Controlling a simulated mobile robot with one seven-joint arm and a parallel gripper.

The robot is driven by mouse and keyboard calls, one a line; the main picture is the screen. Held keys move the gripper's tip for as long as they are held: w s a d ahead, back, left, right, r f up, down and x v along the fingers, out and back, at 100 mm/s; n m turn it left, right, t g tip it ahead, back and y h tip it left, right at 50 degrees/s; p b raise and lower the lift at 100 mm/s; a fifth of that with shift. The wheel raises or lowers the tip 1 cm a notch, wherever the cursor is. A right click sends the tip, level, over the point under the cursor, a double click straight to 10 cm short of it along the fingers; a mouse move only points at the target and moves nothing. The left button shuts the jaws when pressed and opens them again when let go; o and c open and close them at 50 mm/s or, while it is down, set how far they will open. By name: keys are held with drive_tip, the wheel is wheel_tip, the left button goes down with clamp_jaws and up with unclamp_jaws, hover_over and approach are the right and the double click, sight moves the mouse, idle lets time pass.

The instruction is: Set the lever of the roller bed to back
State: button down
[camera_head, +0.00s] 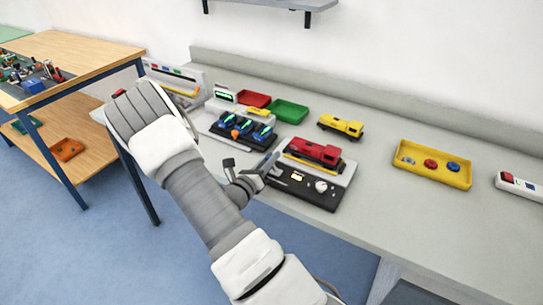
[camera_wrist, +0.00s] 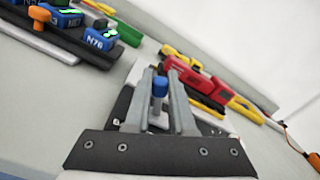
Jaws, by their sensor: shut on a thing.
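The roller bed (camera_head: 320,170) stands on the long grey bench, with a red locomotive (camera_head: 316,151) on top and a black front panel (camera_head: 305,190) bearing a pale round knob and a small lit display. My gripper (camera_head: 268,168) is at the left end of this panel. In the wrist view, the blue knob of a lever (camera_wrist: 160,86) is between the two fingers of my gripper (camera_wrist: 161,74), which are shut on it. The red locomotive (camera_wrist: 195,82) is just beyond. The lever is hidden in the head view, and its lower part is hard to make out.
A dark rack of blue units (camera_head: 243,130) stands close left of my gripper. Behind are a red tray (camera_head: 254,99), a green tray (camera_head: 290,111) and a yellow locomotive (camera_head: 340,126). A yellow tray (camera_head: 432,165) lies right, with clear bench between.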

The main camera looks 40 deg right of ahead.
drive_tip(key=c, duration=0.8)
unclamp_jaws()
drive_tip(key=shift+o, duration=0.2)
drive_tip(key=shift+a, duration=0.1)
drive_tip(key=v, duration=1.7)
drive_tip(key=shift+s+a+f, duration=0.1)
drive_tip(key=shift+a, duration=0.05)
